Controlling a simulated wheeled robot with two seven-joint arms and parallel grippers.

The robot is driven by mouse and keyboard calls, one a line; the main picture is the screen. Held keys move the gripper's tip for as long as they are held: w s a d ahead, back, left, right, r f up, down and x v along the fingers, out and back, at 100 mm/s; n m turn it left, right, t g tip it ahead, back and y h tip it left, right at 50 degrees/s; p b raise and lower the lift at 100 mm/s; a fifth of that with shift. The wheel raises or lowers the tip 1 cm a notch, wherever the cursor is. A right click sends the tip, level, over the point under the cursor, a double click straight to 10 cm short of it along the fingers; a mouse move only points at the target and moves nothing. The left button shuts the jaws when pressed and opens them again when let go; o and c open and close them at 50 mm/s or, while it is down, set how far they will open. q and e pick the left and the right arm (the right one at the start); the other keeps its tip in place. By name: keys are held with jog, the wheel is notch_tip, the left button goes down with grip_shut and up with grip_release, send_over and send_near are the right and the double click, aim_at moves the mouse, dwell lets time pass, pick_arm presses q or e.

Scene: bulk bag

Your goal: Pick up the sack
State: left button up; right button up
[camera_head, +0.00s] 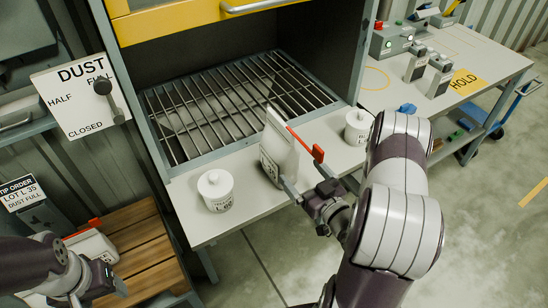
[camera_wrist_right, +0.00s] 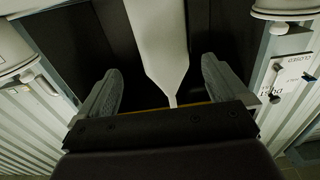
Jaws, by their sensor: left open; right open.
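A white sack (camera_head: 279,150) with a printed label stands upright on the light ledge in front of the grate. A red strip with a thicker end (camera_head: 318,153) shows at its upper right. My right gripper (camera_head: 306,180) is open, at the sack's right side. In the right wrist view the narrow edge of the sack (camera_wrist_right: 160,40) lies ahead, between the spread fingers (camera_wrist_right: 162,92), with gaps on both sides. A second white sack (camera_head: 92,247) with a red piece lies at the lower left. My left gripper (camera_head: 100,288) is open beside it, partly hidden by its own arm.
White lidded jars stand on the ledge left (camera_head: 216,190) and right (camera_head: 358,127) of the upright sack. The grate (camera_head: 235,105) lies behind inside the yellow-topped cabinet. A wooden slatted platform (camera_head: 145,250) is at lower left. A bench (camera_head: 500,60) with instruments stands at right.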

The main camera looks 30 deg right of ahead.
aim_at(290, 162)
jog(key=shift+w+a+r, duration=0.1)
jog(key=shift+w+r, duration=0.05)
jog(key=shift+w, duration=0.95)
jog(key=w, duration=0.1)
jog(key=w+a+r+p, duration=0.1)
jog(key=shift+w+a, duration=0.3)
jog(key=w, duration=0.1)
jog(key=w+p, duration=0.1)
jog(key=w, duration=0.2)
jog(key=shift+w+d+f, duration=0.15)
jog(key=shift+d+f, duration=0.2)
jog(key=shift+w+a, duration=0.1)
jog(key=shift+a+r, duration=0.1)
jog(key=shift+s, duration=0.2)
jog(key=shift+c, duration=1.2)
jog(key=c, duration=1.5)
jog(key=shift+w+r, duration=0.1)
grip_shut()
pick_arm(q)
jog(key=r, duration=0.2)
jog(key=a, duration=0.1)
jog(key=shift+s+r, duration=0.25)
jog(key=shift+r, duration=0.15)
